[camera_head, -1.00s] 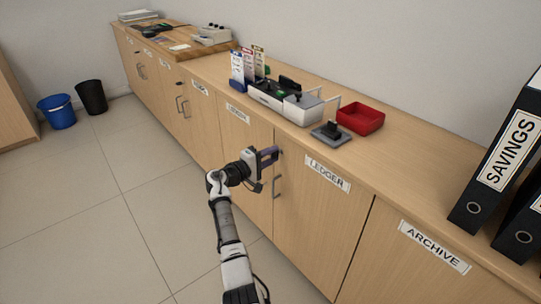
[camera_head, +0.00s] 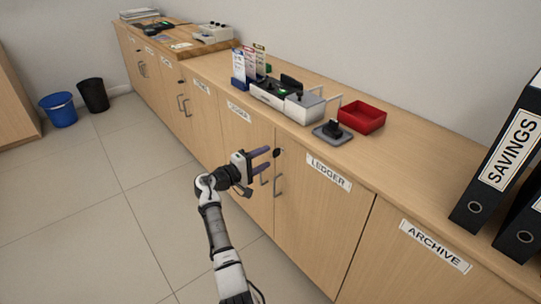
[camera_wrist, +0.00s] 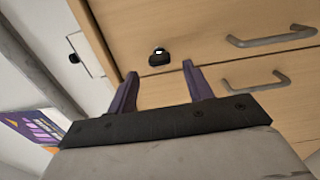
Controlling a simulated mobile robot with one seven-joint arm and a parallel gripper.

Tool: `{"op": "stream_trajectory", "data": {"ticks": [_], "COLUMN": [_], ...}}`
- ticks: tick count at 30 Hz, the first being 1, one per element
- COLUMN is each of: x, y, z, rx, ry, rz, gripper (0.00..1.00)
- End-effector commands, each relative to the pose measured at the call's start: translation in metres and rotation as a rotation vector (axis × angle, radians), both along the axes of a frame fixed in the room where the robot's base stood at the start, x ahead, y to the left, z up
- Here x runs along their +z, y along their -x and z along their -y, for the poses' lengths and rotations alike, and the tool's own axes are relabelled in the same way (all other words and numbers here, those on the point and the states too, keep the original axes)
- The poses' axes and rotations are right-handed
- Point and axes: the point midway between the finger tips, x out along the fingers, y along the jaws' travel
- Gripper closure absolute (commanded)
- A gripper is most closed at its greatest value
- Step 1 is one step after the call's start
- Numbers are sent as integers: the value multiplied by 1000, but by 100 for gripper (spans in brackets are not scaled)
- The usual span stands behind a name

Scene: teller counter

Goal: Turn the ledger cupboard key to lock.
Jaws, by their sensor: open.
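The small dark key (camera_head: 277,153) sits in the lock at the door's upper left corner. In the wrist view the key (camera_wrist: 159,58) stands out ahead of the fingertips, roughly midway between them. My gripper (camera_head: 267,160) is open and empty, its purple fingers pointing at the door just left of the key. The wrist view shows the open gripper (camera_wrist: 160,70) apart from the key. I cannot tell the key's exact angle.
A door handle (camera_head: 278,186) sits just below the key. On the counter (camera_head: 420,160) above stand a red tray (camera_head: 361,116), a stamp on a grey pad (camera_head: 332,132) and a white organiser (camera_head: 290,98). Binders (camera_head: 510,150) stand at right.

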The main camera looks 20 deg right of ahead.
Motion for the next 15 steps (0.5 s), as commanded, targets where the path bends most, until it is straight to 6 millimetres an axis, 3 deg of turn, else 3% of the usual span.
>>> {"op": "stream_trajectory", "data": {"ticks": [6,15], "x": [-1,0], "y": [17,32], "z": [-50,-88], "rx": [4,1], "ry": [-1,0], "rz": [0,-1], "gripper": [49,49]}}
